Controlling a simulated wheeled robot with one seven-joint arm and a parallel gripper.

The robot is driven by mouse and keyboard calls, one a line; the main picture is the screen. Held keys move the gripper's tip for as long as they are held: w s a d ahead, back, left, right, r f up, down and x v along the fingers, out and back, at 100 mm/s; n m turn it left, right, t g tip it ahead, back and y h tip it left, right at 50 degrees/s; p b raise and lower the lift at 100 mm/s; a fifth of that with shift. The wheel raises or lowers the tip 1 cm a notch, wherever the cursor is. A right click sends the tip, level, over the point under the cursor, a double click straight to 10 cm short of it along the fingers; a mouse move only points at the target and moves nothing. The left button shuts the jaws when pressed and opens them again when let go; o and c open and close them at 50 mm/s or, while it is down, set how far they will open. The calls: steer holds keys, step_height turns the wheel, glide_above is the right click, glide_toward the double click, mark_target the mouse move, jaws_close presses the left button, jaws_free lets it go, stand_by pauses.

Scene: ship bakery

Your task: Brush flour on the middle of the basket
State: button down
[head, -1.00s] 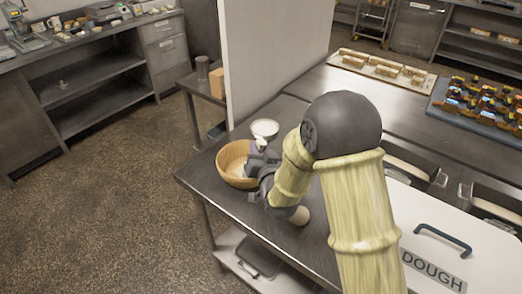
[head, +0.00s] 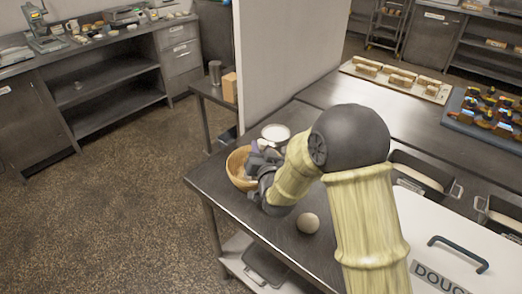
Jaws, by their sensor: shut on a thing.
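The basket (head: 235,166) is a round tan bowl shape near the left corner of the steel table. My gripper (head: 256,163) is over its right side, and my wrist hides much of the inside. The gripper is shut on a small pale-topped thing, probably the brush (head: 255,147), mostly hidden by the fingers. I cannot tell whether its bristles touch the basket. A white bowl of flour (head: 275,133) stands just behind the basket.
A round dough ball (head: 308,223) lies on the table (head: 225,194) near its front edge. A white divider (head: 285,60) stands behind. Dough tubs (head: 421,172) and a lidded DOUGH bin (head: 440,235) are at right. A tray of loaves (head: 395,80) lies farther back.

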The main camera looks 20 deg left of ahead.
steer(key=d, duration=0.1)
steer(key=s+d+b, duration=0.1)
steer(key=d+b, duration=0.1)
steer(key=d, duration=0.1)
steer(key=shift+s, duration=0.4)
stand_by(0.4)
step_height(320, 180, up, 6)
steer(key=p, duration=0.3)
steer(key=shift+p, duration=0.3)
steer(key=shift+r, duration=0.1)
step_height(320, 180, up, 3)
steer(key=shift+f+p, duration=0.1)
steer(key=shift+p, duration=0.45)
stand_by(0.8)
